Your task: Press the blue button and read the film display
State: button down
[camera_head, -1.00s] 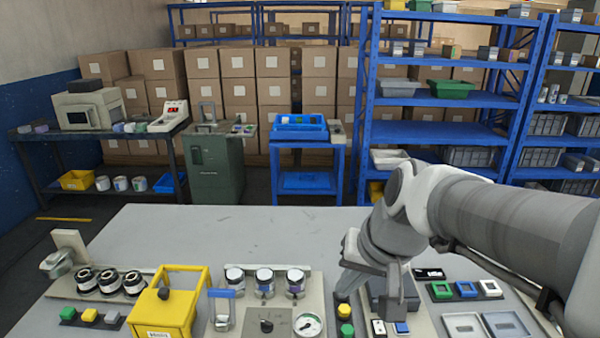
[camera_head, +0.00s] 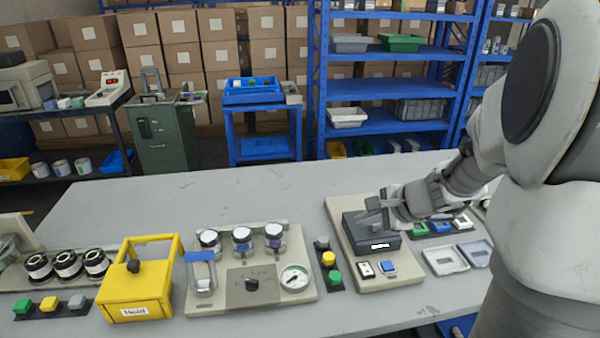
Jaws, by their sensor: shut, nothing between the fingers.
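A blue button (camera_head: 388,267) sits at the front of a beige panel (camera_head: 345,232), beside a white switch (camera_head: 366,270) with a dark mark. Behind it on the panel stands a dark grey box (camera_head: 358,233) with a small bright display (camera_head: 380,246); its characters are too small to read. My gripper (camera_head: 376,210) is shut and empty, at the back right of the dark box and apart from the blue button. It covers part of the box's top; whether it touches the box I cannot tell.
Left of the panel is a strip with yellow and green buttons (camera_head: 329,258), then a unit with jars and a gauge (camera_head: 294,278) and a yellow box (camera_head: 135,292). Right are framed green, blue and white buttons and pale trays (camera_head: 445,260). The table's back is clear.

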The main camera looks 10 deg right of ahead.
jog(key=d+f+m+h, duration=0.1)
jog(key=d+f+m, duration=0.1)
jog(key=d, duration=0.3)
jog(key=d+f+m+t+h+b, duration=0.1)
jog(key=d+f+m, duration=0.2)
jog(key=d+m, duration=0.1)
jog(key=shift+d+f+m, duration=0.25)
jog(key=shift+d+m, duration=0.05)
jog(key=shift+d, duration=0.2)
jog(key=b, duration=0.7)
send_over(391, 268)
notch_tip(391, 268, down, 8)
jog(key=shift+r, duration=0.25)
jog(key=shift+d+f+b, duration=0.1)
jog(key=shift+f+b, duration=0.5)
jog(key=shift+f, duration=0.1)
jog(key=shift+f, duration=0.1)
jog(key=shift+f+b, duration=0.3)
jog(key=shift+b, duration=0.3)
